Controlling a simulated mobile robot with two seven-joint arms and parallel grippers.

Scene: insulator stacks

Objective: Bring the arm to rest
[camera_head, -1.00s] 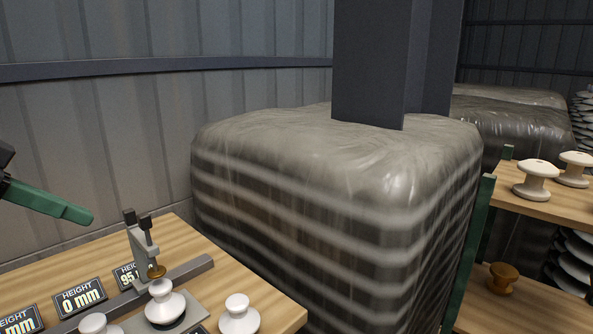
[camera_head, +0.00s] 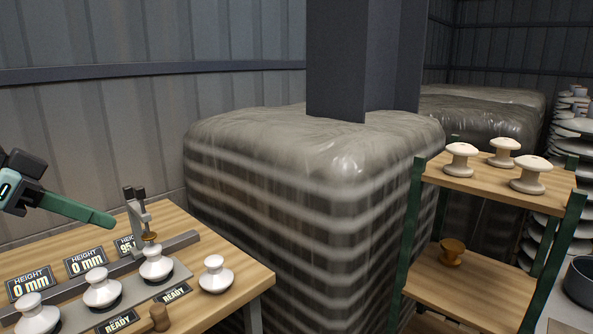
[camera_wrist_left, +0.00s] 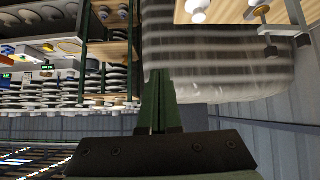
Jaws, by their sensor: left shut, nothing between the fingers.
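My left gripper (camera_head: 110,220) comes in from the left in the head view, above the back of the wooden table (camera_head: 215,305). Its green fingers are together and hold nothing. In the left wrist view the shut fingers (camera_wrist_left: 160,80) point toward the wrapped pallet, clear of anything. My right gripper is not in view.
White insulators (camera_head: 155,264) stand along the table by a gauge (camera_head: 140,220) and height displays (camera_head: 86,262). A wrapped pallet (camera_head: 310,200) and a dark column (camera_head: 355,60) are behind. A shelf (camera_head: 490,187) with white insulators and a brown one (camera_head: 452,252) is right.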

